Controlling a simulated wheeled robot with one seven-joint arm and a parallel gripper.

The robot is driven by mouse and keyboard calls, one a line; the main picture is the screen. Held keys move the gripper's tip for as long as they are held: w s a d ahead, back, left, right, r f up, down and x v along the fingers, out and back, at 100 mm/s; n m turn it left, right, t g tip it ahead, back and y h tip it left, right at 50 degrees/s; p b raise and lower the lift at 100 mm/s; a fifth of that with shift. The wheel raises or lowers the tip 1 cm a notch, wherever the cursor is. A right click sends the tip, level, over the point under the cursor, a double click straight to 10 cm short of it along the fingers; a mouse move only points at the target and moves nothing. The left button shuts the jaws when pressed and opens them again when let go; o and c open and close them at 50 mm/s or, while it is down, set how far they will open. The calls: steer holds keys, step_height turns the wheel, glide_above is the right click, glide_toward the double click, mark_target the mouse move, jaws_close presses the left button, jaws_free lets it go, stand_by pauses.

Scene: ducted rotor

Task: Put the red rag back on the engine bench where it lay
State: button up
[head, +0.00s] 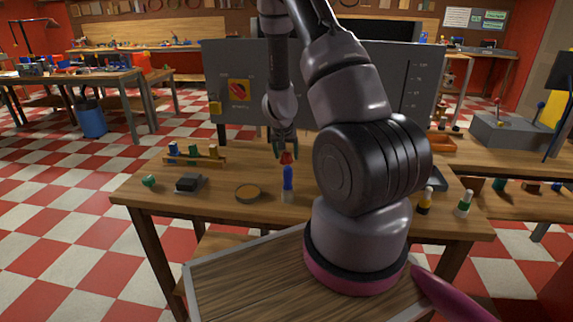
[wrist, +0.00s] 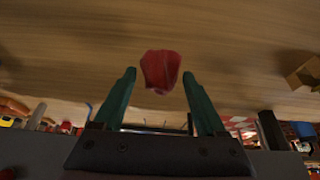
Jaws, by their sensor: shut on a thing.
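The red rag (wrist: 161,71) is a small crumpled piece at the fingertips of my gripper (wrist: 160,80) in the wrist view. The green fingers stand either side of it, and the gripper is shut on it. In the head view my gripper (head: 283,143) points down over the wooden bench (head: 225,178), with the red rag (head: 287,157) just below the fingertips. The rag appears just above a blue bottle (head: 287,177); I cannot tell whether they touch. Bare wood shows behind the rag in the wrist view.
A round tan disc (head: 248,193), a dark block (head: 189,183) and a wooden rack (head: 195,154) stand on the bench's left half. A grey panel (head: 235,65) rises at the back. Bare wood lies between the left-hand items.

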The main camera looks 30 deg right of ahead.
steer(key=shift+f, duration=2)
steer(key=o, duration=1.1)
steer(key=shift+a, duration=0.1)
steer(key=shift+o, duration=0.2)
steer(key=v, duration=1.2)
step_height(320, 180, up, 20)
steer(key=n+t+y, duration=0.1)
steer(key=t+y, duration=0.1)
steer(key=y, duration=0.3)
glide_above(286, 163)
steer(key=s+a, duration=0.7)
steer(key=a, duration=0.5)
steer(key=s+a+r, duration=0.1)
steer(key=s+r, duration=0.5)
steer(key=s, duration=0.2)
steer(key=s+a+r+n+t, duration=0.1)
steer(key=s+r, duration=0.5)
steer(key=s, duration=0.3)
steer(key=shift+s+r+n, duration=0.3)
steer(key=shift+r, duration=0.1)
